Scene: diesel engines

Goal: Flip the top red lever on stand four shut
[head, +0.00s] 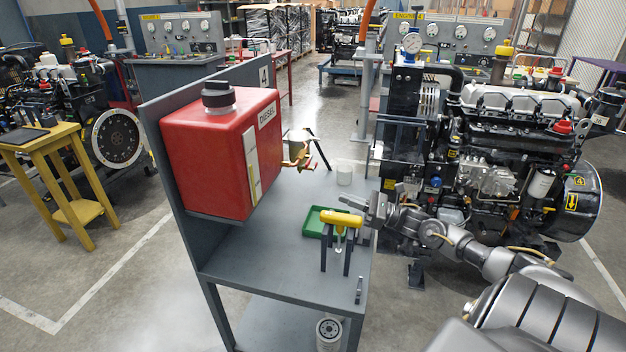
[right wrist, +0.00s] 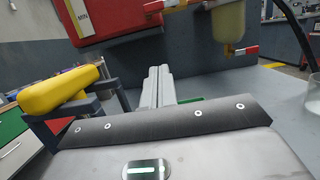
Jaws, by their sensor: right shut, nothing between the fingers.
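Stand four (head: 290,280) is a grey bench with a back panel marked 4, carrying a red diesel tank (head: 205,150). Beside the tank is a brass-coloured valve and filter assembly (head: 297,150) with small red parts. In the right wrist view a top red lever (right wrist: 154,7) shows at the upper edge, and a lower red lever (right wrist: 248,50) sits under the pale filter bowl (right wrist: 229,27). My right gripper (head: 370,204) is over the stand's right side, shut and empty, apart from the levers. Its fingers also show in the right wrist view (right wrist: 157,86). My left gripper is out of view.
A yellow-handled tool on a dark bracket (head: 341,219) stands close left of my right gripper. A green tray (head: 312,222) and a clear cup (head: 344,172) are on the stand. A diesel engine (head: 510,130) stands to the right. The stand's front top is mostly clear.

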